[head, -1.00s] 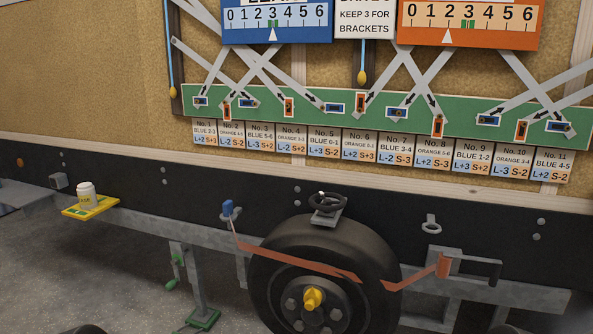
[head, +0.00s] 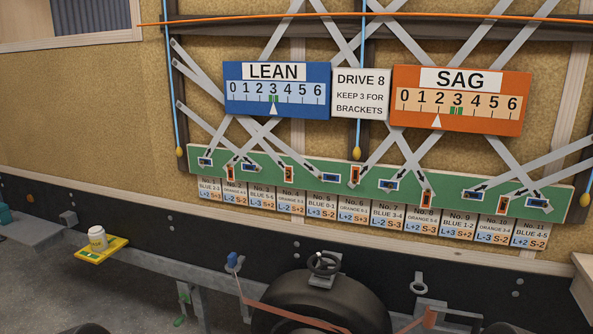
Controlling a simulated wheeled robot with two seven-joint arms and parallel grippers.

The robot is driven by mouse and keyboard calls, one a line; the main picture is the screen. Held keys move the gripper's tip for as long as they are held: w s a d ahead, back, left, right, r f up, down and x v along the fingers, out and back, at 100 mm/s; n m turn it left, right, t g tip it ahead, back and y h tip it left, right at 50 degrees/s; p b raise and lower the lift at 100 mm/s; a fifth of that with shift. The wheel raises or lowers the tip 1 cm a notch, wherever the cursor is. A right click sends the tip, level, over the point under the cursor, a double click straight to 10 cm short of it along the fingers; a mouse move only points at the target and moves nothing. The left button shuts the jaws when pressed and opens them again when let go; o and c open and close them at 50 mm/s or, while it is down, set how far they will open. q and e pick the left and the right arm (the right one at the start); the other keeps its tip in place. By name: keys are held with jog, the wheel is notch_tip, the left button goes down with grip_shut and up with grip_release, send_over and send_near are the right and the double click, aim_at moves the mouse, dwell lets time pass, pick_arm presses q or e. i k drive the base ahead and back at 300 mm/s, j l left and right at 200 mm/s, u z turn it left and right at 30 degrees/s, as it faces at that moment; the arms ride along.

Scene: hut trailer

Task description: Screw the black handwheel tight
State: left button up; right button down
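The black handwheel (head: 323,264) sits on a grey bracket (head: 321,281) in front of the dark beam, just above the tyre (head: 320,305). The wheel's rim and spokes show; I cannot tell how tight it is. Neither of my grippers is in view, and nothing touches the handwheel.
A green strip (head: 320,165) carries blue and orange tags with grey straps above numbered cards. A white jar (head: 97,238) stands on a yellow tray (head: 90,253) at the left. A blue-handled lever (head: 232,261) and a ring bolt (head: 419,282) flank the handwheel.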

aim_at(324, 268)
jog(key=i+l+z, duration=0.65)
jog(key=i+l, duration=0.1)
